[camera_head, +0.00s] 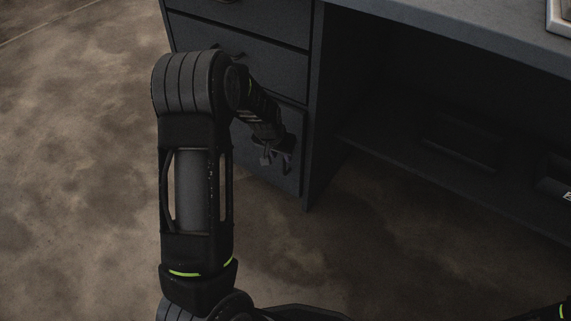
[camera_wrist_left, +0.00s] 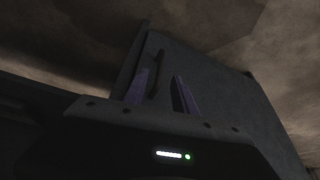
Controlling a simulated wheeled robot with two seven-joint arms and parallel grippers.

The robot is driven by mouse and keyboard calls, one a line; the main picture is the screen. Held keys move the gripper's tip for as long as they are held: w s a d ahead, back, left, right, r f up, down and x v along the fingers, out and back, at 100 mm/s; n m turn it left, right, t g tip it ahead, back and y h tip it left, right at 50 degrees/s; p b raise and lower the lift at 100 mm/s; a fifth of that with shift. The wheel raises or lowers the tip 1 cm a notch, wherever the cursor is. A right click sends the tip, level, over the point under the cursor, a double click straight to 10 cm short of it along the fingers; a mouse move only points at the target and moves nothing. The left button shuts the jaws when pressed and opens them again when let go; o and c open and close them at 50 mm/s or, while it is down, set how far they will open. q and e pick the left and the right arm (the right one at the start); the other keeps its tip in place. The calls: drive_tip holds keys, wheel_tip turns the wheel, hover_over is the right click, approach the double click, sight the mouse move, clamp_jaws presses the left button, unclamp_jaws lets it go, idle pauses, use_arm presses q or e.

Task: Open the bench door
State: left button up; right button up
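The dark grey bench door (camera_head: 290,178) is the lower panel of the bench's left cabinet, below the drawers. It looks closed, in line with the cabinet front, though my arm covers part of it. In the left wrist view the door (camera_wrist_left: 232,105) fills the middle, with a dark upright handle (camera_wrist_left: 156,72) on it. My left gripper (camera_head: 277,158) is in front of the door in the head view. In the left wrist view its two fingers (camera_wrist_left: 162,92) are apart, and the handle shows between them, nearer the left finger. Contact with the handle cannot be made out. My right gripper is out of view.
Drawers (camera_head: 265,58) are above the door. The bench top (camera_head: 450,22) extends right over a dark open space with a low shelf (camera_head: 420,160). A light tray-like thing (camera_head: 559,18) sits at the top right. Bare floor (camera_head: 75,150) lies open on the left.

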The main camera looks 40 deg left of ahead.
sight(284, 161)
use_arm(q)
drive_tip(key=b+x, duration=0.3)
drive_tip(key=x, duration=0.4)
drive_tip(key=shift+w+f+b, duration=0.1)
drive_tip(key=shift+f+b, duration=0.2)
drive_tip(key=shift+f, duration=0.05)
clamp_jaws()
idle(1.0)
